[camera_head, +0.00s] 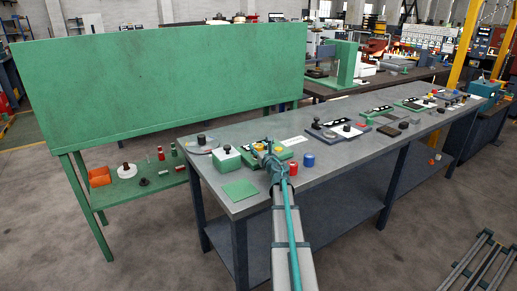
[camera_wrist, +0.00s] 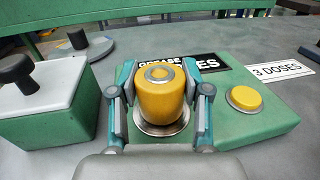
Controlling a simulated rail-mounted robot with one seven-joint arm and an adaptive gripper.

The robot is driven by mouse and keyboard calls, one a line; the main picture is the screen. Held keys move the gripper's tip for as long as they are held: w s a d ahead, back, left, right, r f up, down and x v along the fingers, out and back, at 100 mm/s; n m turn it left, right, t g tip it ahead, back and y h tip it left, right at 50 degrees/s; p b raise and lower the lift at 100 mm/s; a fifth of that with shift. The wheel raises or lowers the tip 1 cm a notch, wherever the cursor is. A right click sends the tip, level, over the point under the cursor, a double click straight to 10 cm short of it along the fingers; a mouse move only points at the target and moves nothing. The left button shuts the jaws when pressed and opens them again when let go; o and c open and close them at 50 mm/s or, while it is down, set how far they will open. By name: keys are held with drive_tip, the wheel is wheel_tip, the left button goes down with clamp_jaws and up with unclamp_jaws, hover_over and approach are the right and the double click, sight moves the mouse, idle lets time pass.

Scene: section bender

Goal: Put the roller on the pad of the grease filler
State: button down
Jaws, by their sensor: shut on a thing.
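The roller (camera_wrist: 163,98) is a yellow cylinder with a metal ring on its top face. My gripper (camera_wrist: 162,100) is shut on it, one finger on each side, and it looks upright. The pad (camera_wrist: 163,131) is a round metal disc on the green grease filler (camera_wrist: 262,125), directly under the roller. I cannot tell whether the roller touches the pad. A yellow button (camera_wrist: 244,97) is on the filler to the right. In the head view, my gripper (camera_head: 266,155) is over the filler (camera_head: 284,154) and partly hides it.
A green box with a black knob (camera_wrist: 40,97) stands close on the left. A grey disc with a black knob (camera_wrist: 96,49) lies behind it. A green mat (camera_head: 240,190) lies at the front-left table corner.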

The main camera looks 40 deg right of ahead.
drive_tip(key=shift+f, duration=0.15)
drive_tip(key=c, duration=0.5)
unclamp_jaws()
drive_tip(key=shift+c, duration=0.2)
drive_tip(key=shift+s+a+r, duration=0.1)
drive_tip(key=shift+r, duration=0.1)
drive_tip(key=b+v, duration=0.1)
drive_tip(key=v, duration=1)
drive_tip(key=shift+s+a, duration=0.1)
drive_tip(key=shift+s, duration=0.3)
